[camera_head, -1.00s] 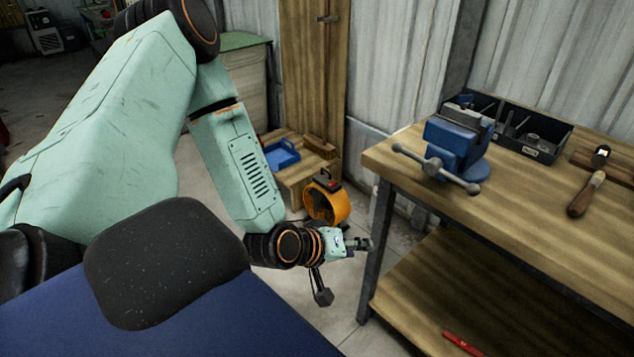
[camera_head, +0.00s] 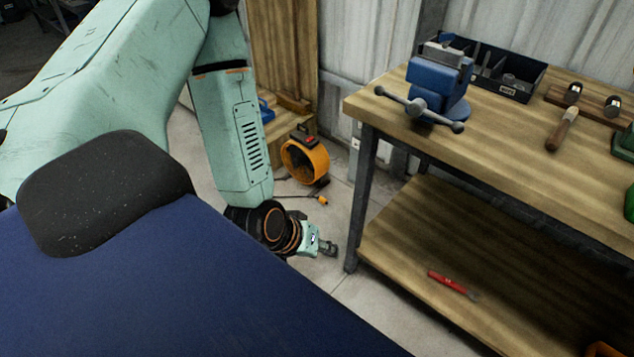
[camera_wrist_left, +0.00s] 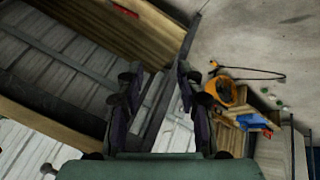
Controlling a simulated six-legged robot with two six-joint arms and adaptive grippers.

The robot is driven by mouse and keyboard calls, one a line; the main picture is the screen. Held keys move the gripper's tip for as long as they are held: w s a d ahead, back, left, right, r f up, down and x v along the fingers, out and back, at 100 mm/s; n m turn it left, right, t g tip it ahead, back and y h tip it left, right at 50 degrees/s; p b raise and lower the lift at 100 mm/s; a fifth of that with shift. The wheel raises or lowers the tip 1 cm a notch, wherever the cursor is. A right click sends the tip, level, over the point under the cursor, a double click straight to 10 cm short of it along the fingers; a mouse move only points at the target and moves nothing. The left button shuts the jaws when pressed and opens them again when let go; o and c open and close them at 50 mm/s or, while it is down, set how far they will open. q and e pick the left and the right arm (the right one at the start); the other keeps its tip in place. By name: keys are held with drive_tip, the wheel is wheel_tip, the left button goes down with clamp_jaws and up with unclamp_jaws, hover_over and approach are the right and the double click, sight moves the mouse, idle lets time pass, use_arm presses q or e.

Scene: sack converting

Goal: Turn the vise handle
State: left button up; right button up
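The blue vise (camera_head: 440,82) stands on the near left corner of the wooden workbench. Its grey handle (camera_head: 417,107) is a bar with round knobs at both ends, slanting down to the right across the vise's front. My left gripper (camera_head: 330,248) is low, left of the bench leg, well below the vise and apart from it. In the left wrist view my left gripper (camera_wrist_left: 160,85) shows its two dark fingers spread, with nothing between them. My right gripper is not in view.
The workbench (camera_head: 510,148) holds a black tool tray (camera_head: 515,88) and a hammer (camera_head: 562,128). A red tool (camera_head: 453,285) lies on the lower shelf (camera_head: 420,235). An orange fan (camera_head: 305,160) stands on the floor behind my left arm. Floor is clear beside the bench leg.

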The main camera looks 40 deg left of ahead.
use_arm(q)
drive_tip(key=shift+w+r, duration=0.2)
drive_tip(key=shift+w, duration=0.15)
drive_tip(key=shift+c, duration=0.9)
drive_tip(key=w+r+t, duration=0.1)
drive_tip(key=w+r, duration=0.2)
drive_tip(key=r, duration=0.1)
drive_tip(key=w+r+t+p, duration=0.1)
drive_tip(key=w+r, duration=0.3)
drive_tip(key=r, duration=0.1)
drive_tip(key=w+a+r+t, duration=0.1)
drive_tip(key=w+r+t, duration=0.1)
drive_tip(key=r, duration=0.3)
drive_tip(key=shift+w+p, duration=0.4)
drive_tip(key=shift+w, duration=0.35)
clamp_jaws()
drive_tip(key=m+t, duration=0.5)
approach(417, 108)
drive_tip(key=a+r, duration=0.5)
drive_tip(key=r, duration=0.1)
drive_tip(key=m+y, duration=0.1)
drive_tip(key=m, duration=0.1)
drive_tip(key=w+f+b, duration=0.2)
drive_tip(key=w+f, duration=0.4)
drive_tip(key=w, duration=0.3)
